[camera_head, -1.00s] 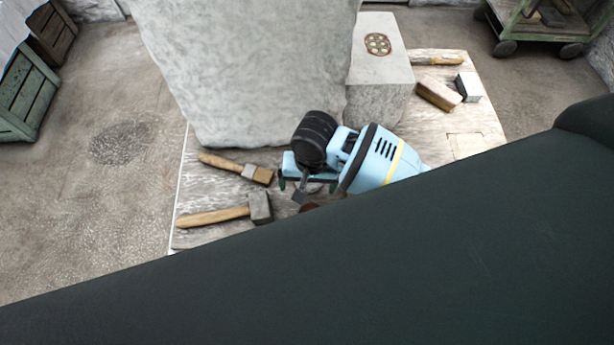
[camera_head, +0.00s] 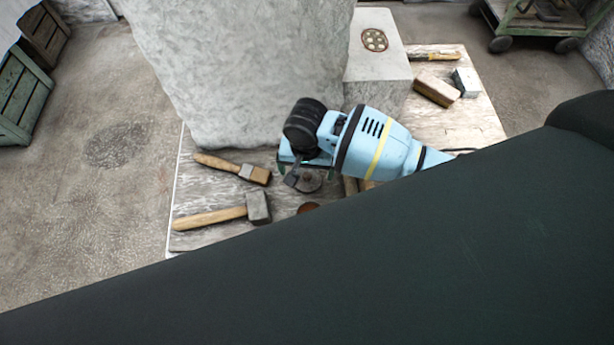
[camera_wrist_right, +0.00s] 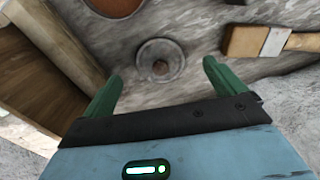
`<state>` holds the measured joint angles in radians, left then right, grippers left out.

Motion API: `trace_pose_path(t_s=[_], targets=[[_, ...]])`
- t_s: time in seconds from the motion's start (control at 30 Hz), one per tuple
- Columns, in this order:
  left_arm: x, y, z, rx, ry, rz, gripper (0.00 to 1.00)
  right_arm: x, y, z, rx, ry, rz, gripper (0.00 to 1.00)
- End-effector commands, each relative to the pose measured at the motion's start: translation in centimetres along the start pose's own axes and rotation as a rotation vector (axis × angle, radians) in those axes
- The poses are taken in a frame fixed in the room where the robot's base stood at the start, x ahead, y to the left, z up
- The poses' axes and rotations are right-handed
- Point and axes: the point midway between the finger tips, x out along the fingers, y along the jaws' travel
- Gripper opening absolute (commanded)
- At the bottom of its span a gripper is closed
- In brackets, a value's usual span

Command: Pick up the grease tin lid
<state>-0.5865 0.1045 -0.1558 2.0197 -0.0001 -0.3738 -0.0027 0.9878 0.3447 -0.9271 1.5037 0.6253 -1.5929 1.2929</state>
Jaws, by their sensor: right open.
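The grease tin lid looks like a round grey disc with a small brownish knob at its centre. In the right wrist view the lid (camera_wrist_right: 160,62) lies flat on the worn board, just beyond and between my fingertips. In the head view the lid (camera_head: 311,181) shows partly, beside and below my gripper. My right gripper (camera_wrist_right: 162,74) is open with two green fingers, nothing between them. In the head view the right gripper (camera_head: 292,174) hangs over the board, its fingers mostly hidden. My left gripper is in neither view.
A brush (camera_head: 230,167) and a hammer (camera_head: 225,214) lie left of the lid. A reddish-brown round thing (camera_head: 308,207) sits close in front. A large pale stone block (camera_head: 240,70) rises behind the gripper. A wooden piece (camera_wrist_right: 35,75) stands at the wrist view's left.

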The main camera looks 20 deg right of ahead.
Motion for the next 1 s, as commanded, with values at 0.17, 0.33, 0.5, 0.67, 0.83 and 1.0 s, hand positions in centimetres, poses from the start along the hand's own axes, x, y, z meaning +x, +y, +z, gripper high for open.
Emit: trace_pose_path(t_s=[0.17,0.33,0.5,0.67,0.83,1.0], targets=[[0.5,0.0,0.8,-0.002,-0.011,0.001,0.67,3.0,0.2,-0.3,0.000,-0.003,0.004,0.95],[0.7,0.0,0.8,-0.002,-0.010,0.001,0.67,4.2,0.2,-0.3,-0.001,-0.001,0.002,0.95],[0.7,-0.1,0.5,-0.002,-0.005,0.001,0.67,4.3,0.1,-0.3,-0.001,0.000,0.001,0.95],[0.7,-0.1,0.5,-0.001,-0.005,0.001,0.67,4.2,0.1,-0.4,-0.001,0.000,0.001,0.85],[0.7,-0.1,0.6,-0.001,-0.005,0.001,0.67,4.2,0.1,-0.3,-0.001,0.000,0.001,0.63],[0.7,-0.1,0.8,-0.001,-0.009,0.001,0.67,4.2,0.1,-0.3,-0.001,0.000,0.001,0.48]])
